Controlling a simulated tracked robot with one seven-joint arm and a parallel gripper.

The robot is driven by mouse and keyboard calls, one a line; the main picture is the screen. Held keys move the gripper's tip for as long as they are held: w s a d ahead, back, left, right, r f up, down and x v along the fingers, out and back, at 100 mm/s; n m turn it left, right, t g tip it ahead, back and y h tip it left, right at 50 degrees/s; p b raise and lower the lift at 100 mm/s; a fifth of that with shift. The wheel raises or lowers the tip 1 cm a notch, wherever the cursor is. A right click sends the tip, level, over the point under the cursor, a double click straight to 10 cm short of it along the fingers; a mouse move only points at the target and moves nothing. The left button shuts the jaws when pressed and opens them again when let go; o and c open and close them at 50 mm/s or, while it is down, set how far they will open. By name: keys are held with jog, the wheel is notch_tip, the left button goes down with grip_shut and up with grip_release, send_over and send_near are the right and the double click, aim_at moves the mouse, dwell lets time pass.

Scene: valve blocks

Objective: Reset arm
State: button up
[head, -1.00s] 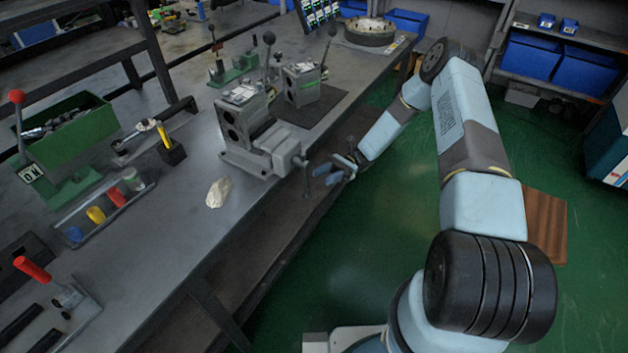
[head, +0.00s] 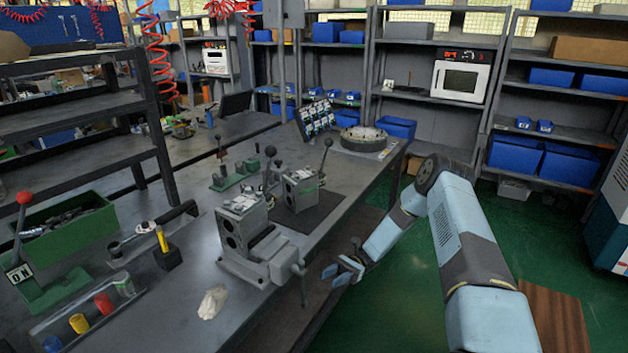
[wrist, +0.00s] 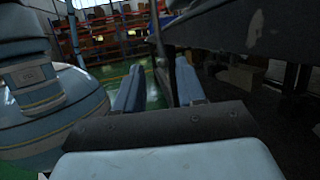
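My gripper (head: 336,275) hangs beside the front edge of the workbench (head: 190,325), just right of the vise (head: 268,258) and its handle (head: 302,285). In the wrist view its two blue fingers (wrist: 158,88) stand apart with nothing held between them. A dark rod, seemingly the vise handle, rises beyond the gap. A grey valve block (head: 242,222) is at the vise, and a second one (head: 300,190), with a black-knobbed lever, stands on a dark mat behind it. My arm reaches in from the lower right.
A crumpled pale cloth (head: 212,302) lies left of the vise. A green bin (head: 65,222), a red-knobbed lever stand (head: 42,288) and coloured cups (head: 80,323) are on the left of the bench. A round plate (head: 363,138) is at the far end. Green floor (head: 400,310) is open right of the bench.

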jog(key=s+d+r+n+t+h, duration=0.2)
jog(key=r+t+h, duration=0.15)
jog(key=r, duration=0.65)
jog(key=s+d+r+n+t+h, duration=0.1)
jog(key=s+d+r+t+h, duration=0.2)
jog(key=r, duration=0.7)
jog(key=s+d+r+n+t+h, duration=0.2)
jog(key=r+t+h, duration=0.15)
jog(key=r, duration=0.65)
jog(key=s+d+r+n+t+h, duration=0.2)
jog(key=s+d+r+t, duration=0.2)
jog(key=s+r, duration=0.3)
jog(key=s+d+r+n+t+h, duration=0.1)
jog(key=s+d+r+t+h, duration=0.1)
jog(key=s+d+r+t, duration=0.2)
jog(key=shift+s+r+n+t+h, duration=0.4)
jog(key=shift+s+r+t, duration=1.4)
jog(key=shift+s, duration=2.3)
jog(key=shift+r+g, duration=0.3)
